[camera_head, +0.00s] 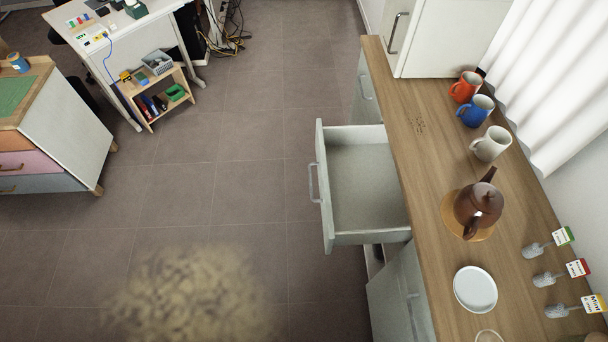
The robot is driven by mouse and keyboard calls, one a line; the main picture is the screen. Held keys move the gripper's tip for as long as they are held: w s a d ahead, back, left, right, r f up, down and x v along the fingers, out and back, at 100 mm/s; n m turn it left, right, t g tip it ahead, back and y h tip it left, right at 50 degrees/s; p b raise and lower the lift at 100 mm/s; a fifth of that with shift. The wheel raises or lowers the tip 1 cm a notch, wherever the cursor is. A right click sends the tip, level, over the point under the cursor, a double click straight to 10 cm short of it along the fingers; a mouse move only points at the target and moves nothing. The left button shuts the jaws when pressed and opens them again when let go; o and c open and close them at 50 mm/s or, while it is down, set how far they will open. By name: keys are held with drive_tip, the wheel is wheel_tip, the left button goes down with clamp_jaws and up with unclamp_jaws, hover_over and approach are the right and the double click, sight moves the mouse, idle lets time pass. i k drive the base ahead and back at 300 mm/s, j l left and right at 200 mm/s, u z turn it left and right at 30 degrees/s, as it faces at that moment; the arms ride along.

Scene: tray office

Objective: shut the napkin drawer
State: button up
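An open drawer (324,226) sticks out to the left from the pale cabinet under the wooden counter. Its inside looks empty, and a grey bar handle (313,183) is on its front panel. No napkins or label show, so I cannot tell from its contents that it is the napkin drawer. My gripper is not in view.
The wooden counter (433,181) holds several mugs, a brown teapot (478,208), a white plate (475,289) and small labelled markers. A white cabinet stands at the back. The tiled floor left of the drawer is clear, apart from a blurry tan patch (195,298). A desk and another drawer unit (70,130) stand at the left.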

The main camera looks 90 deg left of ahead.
sight(362, 200)
drive_tip(key=u, duration=2.95)
drive_tip(key=i+z, duration=0.2)
drive_tip(key=i, duration=0.7)
